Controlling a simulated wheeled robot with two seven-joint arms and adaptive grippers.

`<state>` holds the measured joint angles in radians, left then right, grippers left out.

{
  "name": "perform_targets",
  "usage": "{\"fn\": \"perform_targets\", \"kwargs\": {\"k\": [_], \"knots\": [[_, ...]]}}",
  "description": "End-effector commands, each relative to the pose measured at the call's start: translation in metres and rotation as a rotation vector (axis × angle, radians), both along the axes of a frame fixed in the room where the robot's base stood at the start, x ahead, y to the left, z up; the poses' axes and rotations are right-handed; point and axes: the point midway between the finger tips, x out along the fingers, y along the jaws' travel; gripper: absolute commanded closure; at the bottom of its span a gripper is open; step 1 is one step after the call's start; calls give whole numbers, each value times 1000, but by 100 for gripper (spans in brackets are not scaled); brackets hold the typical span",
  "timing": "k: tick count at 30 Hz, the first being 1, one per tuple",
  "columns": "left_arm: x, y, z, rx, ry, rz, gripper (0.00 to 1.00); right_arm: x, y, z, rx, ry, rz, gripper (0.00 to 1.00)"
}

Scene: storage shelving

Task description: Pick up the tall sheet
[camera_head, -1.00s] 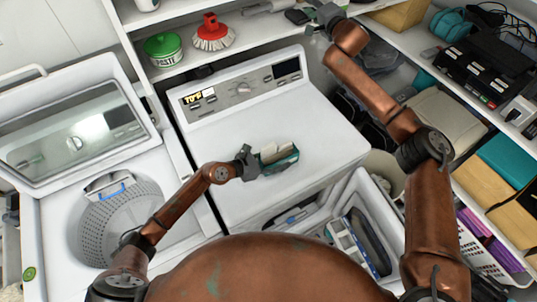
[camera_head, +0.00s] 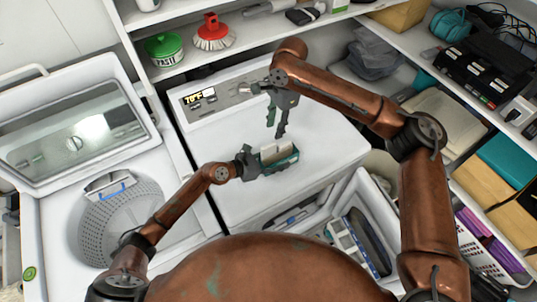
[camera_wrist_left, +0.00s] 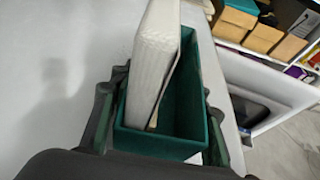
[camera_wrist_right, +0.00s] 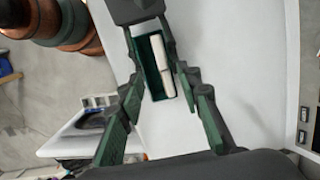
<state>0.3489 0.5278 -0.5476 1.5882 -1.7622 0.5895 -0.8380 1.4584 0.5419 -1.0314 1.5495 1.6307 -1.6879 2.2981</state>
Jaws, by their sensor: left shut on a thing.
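A small open dark green box (camera_head: 283,166) sits on the white dryer top. White sheets (camera_head: 268,154) stand in it and rise above its rim. In the left wrist view a tall white sheet (camera_wrist_left: 156,45) stands in the box (camera_wrist_left: 160,143), leaning slightly, with part of the box beside it empty. My left gripper (camera_head: 254,163) is shut on the box. My right gripper (camera_head: 276,131) is open and empty above the box, pointing down. In the right wrist view the box (camera_wrist_right: 143,60) with two white pieces (camera_wrist_right: 158,50) shows between the open fingers.
The dryer's control panel (camera_head: 240,88) rises behind the box. An open washer (camera_head: 75,130) stands at left. Shelves with a red brush (camera_head: 212,34), a green tin (camera_head: 163,48) and several boxes lie behind and at right. The dryer top around the box is mostly clear.

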Motion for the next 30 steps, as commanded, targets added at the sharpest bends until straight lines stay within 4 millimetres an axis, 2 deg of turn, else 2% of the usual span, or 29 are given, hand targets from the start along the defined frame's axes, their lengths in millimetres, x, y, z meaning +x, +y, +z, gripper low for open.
{"fn": "perform_targets", "kwargs": {"k": [6,9,17,24,30], "knots": [[0,0,0,0,0,0,83,-5,4,-38,-4,6,2,68],[0,0,0,0,0,0,83,-6,7,-51,-2,5,2,68],[0,0,0,0,0,0,83,-8,12,-70,-1,4,3,68],[0,0,0,0,0,0,83,-12,20,-103,-1,3,1,68],[0,0,0,0,0,0,83,-12,21,-111,0,1,1,68]]}}
